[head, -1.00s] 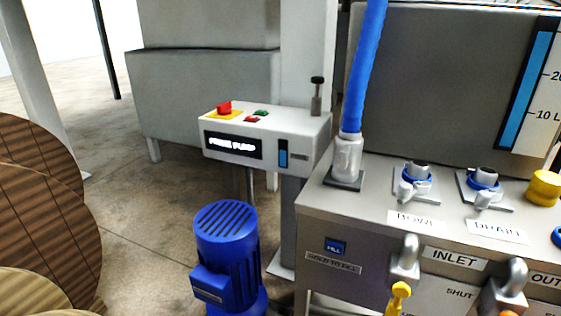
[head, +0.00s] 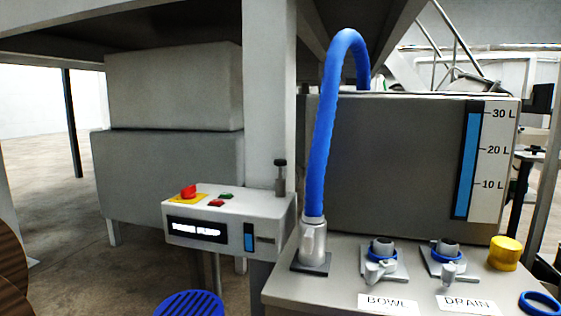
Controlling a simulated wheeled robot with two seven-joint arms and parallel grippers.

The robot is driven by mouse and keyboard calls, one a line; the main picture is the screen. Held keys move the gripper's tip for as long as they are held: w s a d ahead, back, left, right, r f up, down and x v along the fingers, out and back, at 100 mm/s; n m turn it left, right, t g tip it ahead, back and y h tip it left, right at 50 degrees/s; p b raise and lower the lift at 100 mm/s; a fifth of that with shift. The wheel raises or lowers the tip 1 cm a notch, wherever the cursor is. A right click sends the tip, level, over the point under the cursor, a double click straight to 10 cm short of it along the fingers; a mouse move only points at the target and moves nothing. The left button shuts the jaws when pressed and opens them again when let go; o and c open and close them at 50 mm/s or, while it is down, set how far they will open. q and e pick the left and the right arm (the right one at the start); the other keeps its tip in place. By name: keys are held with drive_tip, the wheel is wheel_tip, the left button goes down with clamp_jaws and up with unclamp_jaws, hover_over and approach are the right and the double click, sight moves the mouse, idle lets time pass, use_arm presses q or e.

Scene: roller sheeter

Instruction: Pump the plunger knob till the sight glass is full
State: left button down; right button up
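The plunger knob (head: 280,163) is a small black cap on a short grey post. It stands upright on the top right of the white pump box (head: 270,222). The box's front has a dark label that seems to read "PRIME PUMP". A narrow sight glass (head: 249,237) on the same front shows blue with a dark frame; its exact level is too small to tell. Neither of my grippers is in view.
Right of the box, a blue hose (head: 322,150) rises from a metal fitting on a grey cabinet with BOWL and DRAIN valves. Behind it stands a tank with a litre gauge (head: 466,160). A blue motor (head: 190,305) is below the box. A grey post (head: 270,90) stands behind it.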

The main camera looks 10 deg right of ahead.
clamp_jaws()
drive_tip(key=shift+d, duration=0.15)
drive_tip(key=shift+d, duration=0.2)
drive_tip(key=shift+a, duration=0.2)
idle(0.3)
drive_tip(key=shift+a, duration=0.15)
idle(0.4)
